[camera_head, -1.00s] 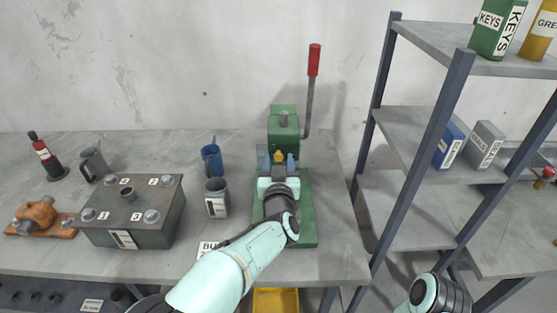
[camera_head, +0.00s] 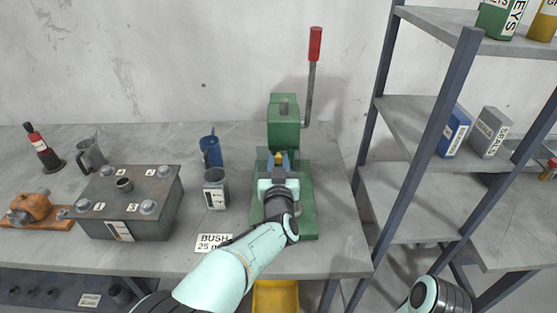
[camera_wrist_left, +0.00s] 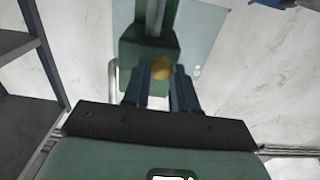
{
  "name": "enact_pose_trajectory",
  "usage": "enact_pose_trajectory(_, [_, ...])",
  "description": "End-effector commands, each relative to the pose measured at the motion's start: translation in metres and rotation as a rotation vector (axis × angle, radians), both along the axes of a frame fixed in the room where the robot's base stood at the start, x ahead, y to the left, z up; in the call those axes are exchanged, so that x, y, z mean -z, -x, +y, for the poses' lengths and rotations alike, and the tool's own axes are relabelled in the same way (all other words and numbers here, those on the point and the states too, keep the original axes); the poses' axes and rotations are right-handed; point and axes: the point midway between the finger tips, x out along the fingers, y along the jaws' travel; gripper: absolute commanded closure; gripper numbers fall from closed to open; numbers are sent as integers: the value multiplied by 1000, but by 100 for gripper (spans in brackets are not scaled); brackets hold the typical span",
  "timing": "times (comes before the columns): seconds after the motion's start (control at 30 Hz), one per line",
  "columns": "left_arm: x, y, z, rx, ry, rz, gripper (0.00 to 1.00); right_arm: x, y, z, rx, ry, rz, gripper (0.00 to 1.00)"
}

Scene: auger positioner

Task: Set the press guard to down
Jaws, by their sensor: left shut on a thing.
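The green press (camera_head: 285,125) stands on the bench against the wall, with a red-gripped lever (camera_head: 315,45) at its right side. In the left wrist view its guard is a see-through pale pane (camera_wrist_left: 198,38) with a round yellow knob (camera_wrist_left: 161,68). My left gripper (camera_head: 280,160) is in front of the press above its green base. Its blue-grey fingers (camera_wrist_left: 160,82) are shut on the yellow knob, which also shows in the head view (camera_head: 279,158). The pane is hard to make out in the head view. My right gripper is out of view; part of my right arm shows at lower right.
A dark box with bolts (camera_head: 130,205) is farther left. A metal shelf (camera_head: 415,200) stands close on the right. A yellow bin (camera_head: 275,296) is below the bench edge.

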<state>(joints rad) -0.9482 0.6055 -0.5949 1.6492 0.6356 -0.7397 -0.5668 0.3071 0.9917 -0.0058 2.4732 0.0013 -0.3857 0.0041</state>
Motion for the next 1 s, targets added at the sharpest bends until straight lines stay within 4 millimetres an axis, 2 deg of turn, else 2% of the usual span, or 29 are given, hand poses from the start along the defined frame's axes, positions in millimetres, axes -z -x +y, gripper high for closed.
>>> enact_pose_trajectory(0.03, [24, 1, 1, 0, -3, 11, 100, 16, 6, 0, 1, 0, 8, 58])
enact_pose_trajectory(0.13, [41, 1, 1, -1, -1, 10, 100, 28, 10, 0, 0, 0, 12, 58])
enact_pose_trajectory(0.23, [48, 1, 0, 1, 0, 8, 100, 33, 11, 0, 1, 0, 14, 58])
enact_pose_trajectory(0.5, [49, 1, 0, 2, -2, 14, 100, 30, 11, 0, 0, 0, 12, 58])
enact_pose_trajectory(0.53, [49, 1, 0, 2, -2, 15, 66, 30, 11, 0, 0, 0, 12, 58])
enact_pose_trajectory(0.6, [49, 1, 0, 2, -2, 14, 49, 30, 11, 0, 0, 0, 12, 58])
enact_pose_trajectory(0.87, [45, 1, 0, 1, -1, 7, 49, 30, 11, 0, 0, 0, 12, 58])
enact_pose_trajectory(1.0, [45, 8, -1, 2, 1, 7, 49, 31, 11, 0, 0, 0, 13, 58])
